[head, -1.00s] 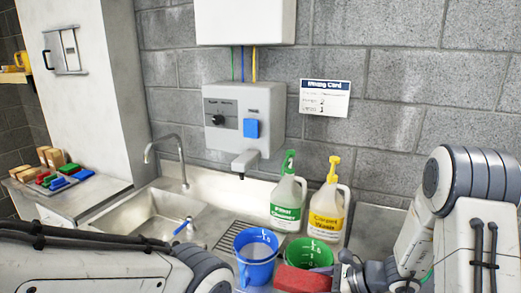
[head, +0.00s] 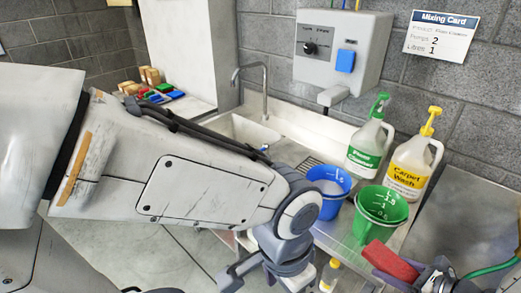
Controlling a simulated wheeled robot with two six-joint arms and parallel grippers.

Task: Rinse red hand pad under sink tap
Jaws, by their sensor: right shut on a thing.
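The red hand pad (head: 390,262) is at the lower right of the head view, in front of the green bucket. My right gripper (head: 418,274) is shut on the pad's right end, partly cut off by the frame. The sink tap (head: 265,88) is a grey curved spout over the sink basin (head: 240,130), left of centre. The pad is well away from the tap. My left arm crosses the picture and hides the front of the sink. Its wrist end is low in the middle, and its jaw opening is not clear.
A blue bucket (head: 331,187) and a green bucket (head: 379,212) stand on the counter. Behind them are a green-capped jug (head: 368,148) and a yellow-capped jug (head: 410,168). A dispenser (head: 342,48) hangs above. Coloured pads (head: 157,97) lie at the back left.

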